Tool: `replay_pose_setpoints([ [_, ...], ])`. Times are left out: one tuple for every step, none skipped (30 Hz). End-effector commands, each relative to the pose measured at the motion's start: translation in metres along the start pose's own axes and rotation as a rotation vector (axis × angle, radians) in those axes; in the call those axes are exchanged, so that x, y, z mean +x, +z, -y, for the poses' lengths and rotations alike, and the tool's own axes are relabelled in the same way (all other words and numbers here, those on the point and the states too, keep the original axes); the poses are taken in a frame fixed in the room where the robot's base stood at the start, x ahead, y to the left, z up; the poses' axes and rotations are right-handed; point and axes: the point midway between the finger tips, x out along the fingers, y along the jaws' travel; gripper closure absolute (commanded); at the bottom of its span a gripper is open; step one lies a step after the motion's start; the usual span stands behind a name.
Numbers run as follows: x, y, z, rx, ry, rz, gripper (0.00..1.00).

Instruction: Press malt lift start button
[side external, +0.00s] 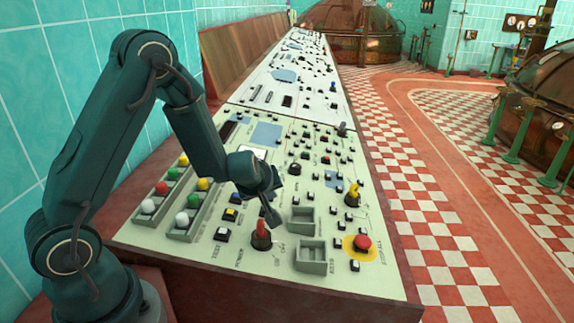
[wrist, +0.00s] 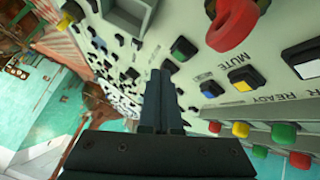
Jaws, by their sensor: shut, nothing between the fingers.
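The sloping control panel (side external: 195,247) carries many small push buttons, and I cannot read a malt lift label on any of them. My gripper (side external: 272,218) is shut and empty, pointing down over the near part of the panel, just behind the red switch handle (side external: 261,229). Its dark fingers also fill the middle of the wrist view (wrist: 161,85). Contact with the panel cannot be told.
A red mushroom button (side external: 363,243) on a yellow disc and a yellow key-like switch (side external: 353,193) are to the right. Square grey bins (side external: 311,257) stand beside the red handle. Rows of coloured round knobs (side external: 183,160) rise at left. A tiled wall (side external: 90,30) runs behind.

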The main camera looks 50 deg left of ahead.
Motion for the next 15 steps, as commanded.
replay_pose_setpoints([
  [0.0032,0.0026,0.0029,0.001,-0.003,0.002,1.00],
  [0.0045,0.0038,0.0040,0.000,-0.003,0.003,1.00],
  [0.0058,0.0049,0.0047,0.000,-0.001,0.003,1.00],
  [0.0066,0.0054,0.0051,0.000,0.000,0.002,1.00],
  [0.0072,0.0059,0.0056,-0.001,0.001,0.002,1.00],
  [0.0078,0.0066,0.0059,-0.001,0.001,0.002,1.00],
  [0.0082,0.0069,0.0061,-0.001,0.002,0.003,1.00],
  [0.0084,0.0072,0.0063,-0.001,0.002,0.003,1.00],
  [0.0085,0.0073,0.0064,-0.001,0.002,0.003,1.00],
  [0.0086,0.0073,0.0064,-0.001,0.002,0.003,1.00],
  [0.0086,0.0073,0.0063,-0.001,0.003,0.003,1.00],
  [0.0085,0.0072,0.0063,-0.001,0.003,0.003,1.00],
  [0.0085,0.0072,0.0063,-0.001,0.003,0.003,1.00],
  [0.0084,0.0072,0.0062,-0.001,0.003,0.003,1.00],
  [0.0084,0.0072,0.0062,-0.001,0.003,0.003,1.00],
])
